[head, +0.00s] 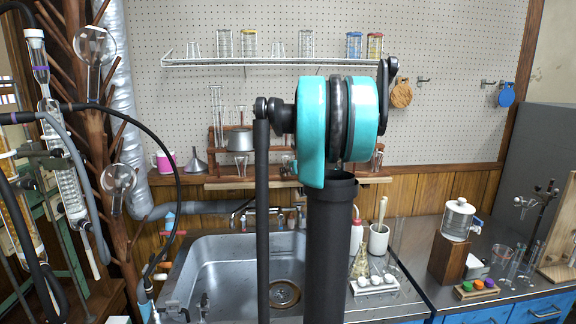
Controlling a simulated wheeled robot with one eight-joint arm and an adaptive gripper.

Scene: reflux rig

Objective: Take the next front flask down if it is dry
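Two clear round-bottomed flasks hang on the pegs of a brown wooden drying tree (130,235) at the left. The upper flask (94,45) is larger in the picture and sits near the top left. The lower flask (118,178) hangs below it, neck down. Both look clear, but I cannot tell from here whether they are wet or dry inside. My teal and black arm stands in the middle of the view, apart from both flasks. My gripper is not in view.
Glass condensers (62,170) and black hoses (170,150) crowd the left edge beside the tree. A steel sink (215,262) lies behind my arm. The counter (400,300) at right holds a glass jar (458,220) and small glassware. A wall shelf (270,62) holds several beakers.

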